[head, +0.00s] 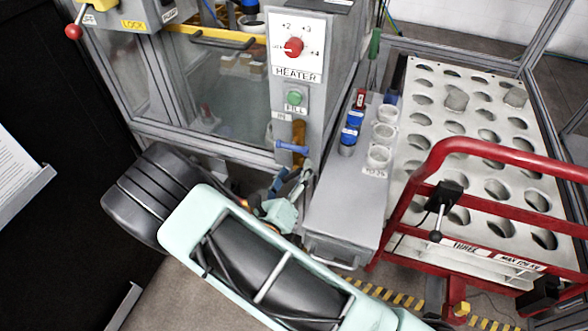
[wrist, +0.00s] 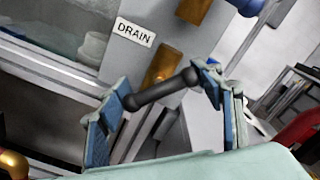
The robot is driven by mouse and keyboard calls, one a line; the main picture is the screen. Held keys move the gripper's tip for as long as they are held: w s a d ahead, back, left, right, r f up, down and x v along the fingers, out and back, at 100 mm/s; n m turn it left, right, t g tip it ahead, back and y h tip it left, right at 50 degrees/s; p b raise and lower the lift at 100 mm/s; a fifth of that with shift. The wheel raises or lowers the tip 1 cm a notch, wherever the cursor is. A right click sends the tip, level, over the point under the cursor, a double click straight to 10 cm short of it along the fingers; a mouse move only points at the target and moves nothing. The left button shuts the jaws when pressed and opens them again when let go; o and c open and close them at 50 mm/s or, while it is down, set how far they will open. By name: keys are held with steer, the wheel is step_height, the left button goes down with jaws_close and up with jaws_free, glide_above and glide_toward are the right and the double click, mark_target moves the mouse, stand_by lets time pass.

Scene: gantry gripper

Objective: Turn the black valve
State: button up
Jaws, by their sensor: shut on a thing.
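The black valve (wrist: 160,90) is a dark bar handle with rounded ends, in front of a brass fitting under a DRAIN label in the wrist view. The bar is tilted, its right end higher. My gripper (wrist: 166,84) is shut on the bar, with one blue-padded finger at each end. In the head view my gripper (head: 284,196) is at the lower front of the grey panel, below the blue valve handle (head: 291,148). The black valve cannot be made out there, behind my gripper and arm.
A red heater knob (head: 293,47) and a green button (head: 294,98) are higher on the panel. A grey shelf (head: 337,213) with bottles and cups stands just right of my gripper. A red rail (head: 487,149) and a perforated white rack (head: 455,128) are farther right.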

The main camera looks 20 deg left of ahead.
steer(key=shift+d+f, duration=0.1)
steer(key=o, duration=0.9)
steer(key=shift+o, duration=0.2)
steer(key=s+a, duration=0.1)
steer(key=s, duration=1.1)
